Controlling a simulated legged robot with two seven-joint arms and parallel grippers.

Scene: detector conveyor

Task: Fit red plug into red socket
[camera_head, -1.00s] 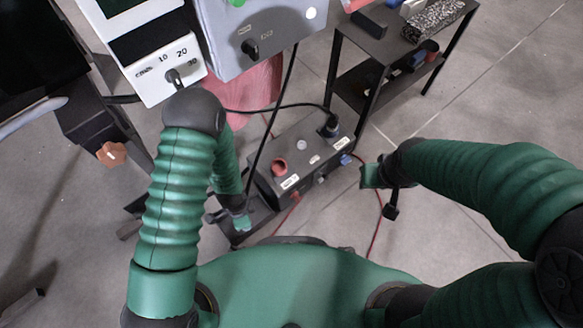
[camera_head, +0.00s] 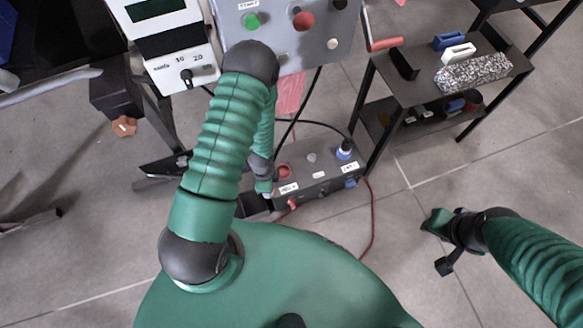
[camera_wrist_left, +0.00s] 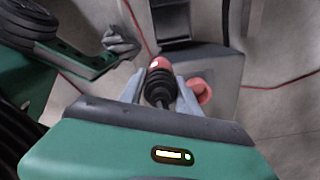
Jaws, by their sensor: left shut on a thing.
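My left gripper (camera_wrist_left: 160,95) is shut on a plug (camera_wrist_left: 159,86) with a black ribbed body and a red front end. The red socket (camera_wrist_left: 200,91) is a raised red ring just right of the fingers; the plug is beside it, not in it. In the head view the red socket (camera_head: 284,172) is on top of a dark box (camera_head: 318,178). There my left gripper (camera_head: 264,187) is low at the box's left end, and the plug cannot be made out. My right gripper (camera_head: 437,222) hangs over the floor, apart from the box; its jaw state is unclear.
A control panel (camera_head: 285,35) rises behind. A dark shelf table (camera_head: 430,85) stands at the back right. A red cable (camera_head: 371,225) lies on the floor. Floor at right is mostly clear.

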